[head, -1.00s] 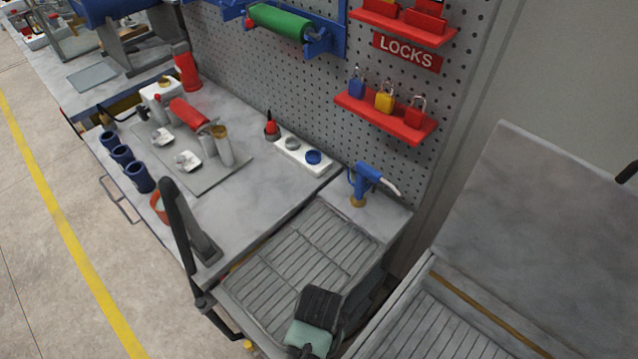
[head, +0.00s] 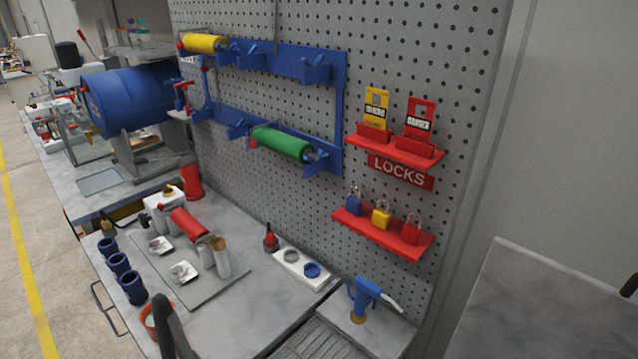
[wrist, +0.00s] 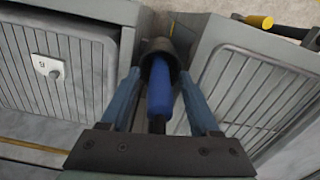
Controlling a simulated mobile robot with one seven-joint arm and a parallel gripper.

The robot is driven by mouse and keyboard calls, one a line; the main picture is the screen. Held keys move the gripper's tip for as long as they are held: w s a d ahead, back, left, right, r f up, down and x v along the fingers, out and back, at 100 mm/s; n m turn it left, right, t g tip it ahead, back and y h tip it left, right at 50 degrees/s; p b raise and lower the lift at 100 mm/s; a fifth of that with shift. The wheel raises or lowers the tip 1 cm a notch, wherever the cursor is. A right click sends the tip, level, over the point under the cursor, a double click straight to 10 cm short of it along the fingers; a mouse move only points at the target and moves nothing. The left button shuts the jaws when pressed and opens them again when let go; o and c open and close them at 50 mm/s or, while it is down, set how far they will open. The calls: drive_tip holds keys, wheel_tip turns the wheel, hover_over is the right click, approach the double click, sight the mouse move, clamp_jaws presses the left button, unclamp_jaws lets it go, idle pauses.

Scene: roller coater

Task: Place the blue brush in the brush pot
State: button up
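In the wrist view, a blue cylindrical piece, which I take for the blue brush (wrist: 160,92), lies between the two fingers of my gripper (wrist: 162,72). A dark round collar or head surrounds its far end, and the fingertips close on both sides of it. The near end is black. In the head view my gripper is not visible. Open containers stand on the bench there: several dark blue cups (head: 132,288), an orange-red pot (head: 149,322) partly cut by a dark arm, and a tan-grey cup (head: 220,258). I cannot tell which is the brush pot.
A pegboard (head: 270,90) with yellow and green rollers and red lock shelves (head: 382,236) rises behind the bench (head: 225,312). In the wrist view, ribbed trays (wrist: 245,95) flank my gripper.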

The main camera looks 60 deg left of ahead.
wheel_tip(320, 180, up, 12)
drive_tip(key=shift+r, duration=0.15)
idle(0.5)
